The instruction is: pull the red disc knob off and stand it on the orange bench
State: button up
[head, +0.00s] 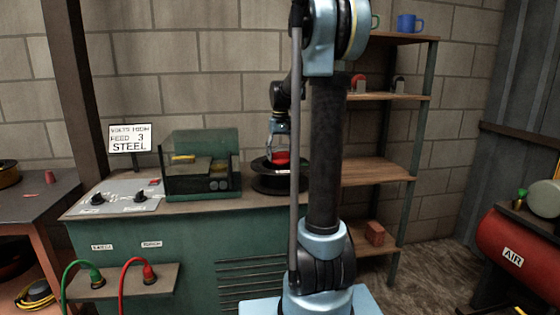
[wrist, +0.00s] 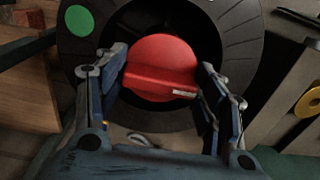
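The red disc knob (wrist: 160,62) is round, with a raised bar across its face. It sits in the dark middle of a black spool-like wheel on the green machine. It also shows in the head view (head: 279,157), just under my gripper. The fingers of my gripper (wrist: 163,70) are spread on either side of the knob, close to its edges. I cannot tell whether they touch it. The orange bench (head: 35,192) stands at the far left in the head view, with a dark grey top and orange legs.
A small red piece (head: 50,176) and a black-and-yellow reel (head: 8,173) are on the orange bench. A green boxed unit (head: 200,165), a sign (head: 130,139) and a panel with dark knobs (head: 120,197) lie between bench and wheel. Shelves (head: 378,171) stand behind my arm.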

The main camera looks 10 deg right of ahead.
jog(key=shift+c, duration=1.4)
jog(key=shift+r, duration=0.15)
jog(key=shift+r, duration=2.75)
